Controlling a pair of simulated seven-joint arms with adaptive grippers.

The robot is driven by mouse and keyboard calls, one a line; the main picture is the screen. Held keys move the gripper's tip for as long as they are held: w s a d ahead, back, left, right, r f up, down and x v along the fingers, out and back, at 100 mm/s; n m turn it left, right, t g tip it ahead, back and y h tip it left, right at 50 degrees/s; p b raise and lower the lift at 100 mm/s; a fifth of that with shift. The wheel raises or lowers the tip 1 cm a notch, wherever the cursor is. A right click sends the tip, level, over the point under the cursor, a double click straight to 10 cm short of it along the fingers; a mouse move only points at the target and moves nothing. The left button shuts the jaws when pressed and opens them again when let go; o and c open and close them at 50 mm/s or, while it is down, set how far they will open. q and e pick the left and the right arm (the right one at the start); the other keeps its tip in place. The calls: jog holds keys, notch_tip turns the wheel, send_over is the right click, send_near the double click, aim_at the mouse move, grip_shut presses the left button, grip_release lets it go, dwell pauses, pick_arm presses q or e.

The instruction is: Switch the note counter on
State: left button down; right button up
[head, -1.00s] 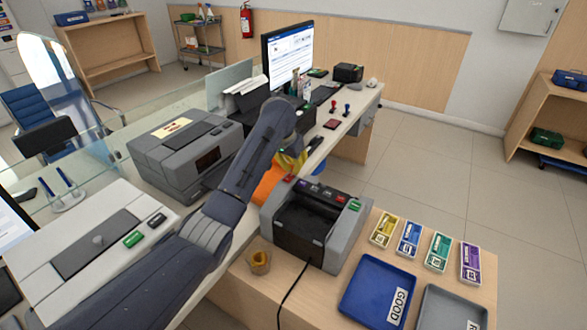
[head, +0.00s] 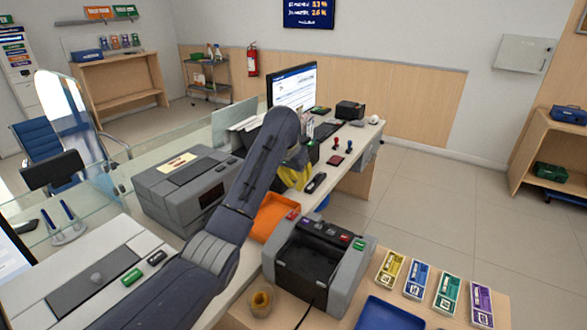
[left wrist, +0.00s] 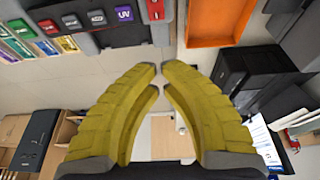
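The note counter (head: 362,268) is a grey machine with a dark hopper, standing on the wooden counter. A row of coloured buttons runs along its far top edge, with a red button (head: 293,215) at the left end and a green one (head: 359,244) at the right. In the left wrist view these buttons, including a purple one (left wrist: 124,13), show at the upper left. My left gripper (head: 296,178) is beyond the machine, apart from it. Its yellow fingers (left wrist: 160,68) have their tips nearly together, with nothing between them. My right gripper is out of view.
An orange tray (head: 276,214) lies just left of the note counter. A larger grey machine (head: 183,190) stands further left. A wooden cup (head: 260,300), banknote bundles (head: 417,281) and a blue tray (head: 385,316) are near the front.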

pick_arm(q)
jog(key=shift+s+a+r, duration=0.1)
jog(key=shift+s+r, duration=0.05)
jog(key=shift+r, duration=1.35)
jog(key=shift+s+r, duration=0.1)
jog(key=shift+r, duration=1.35)
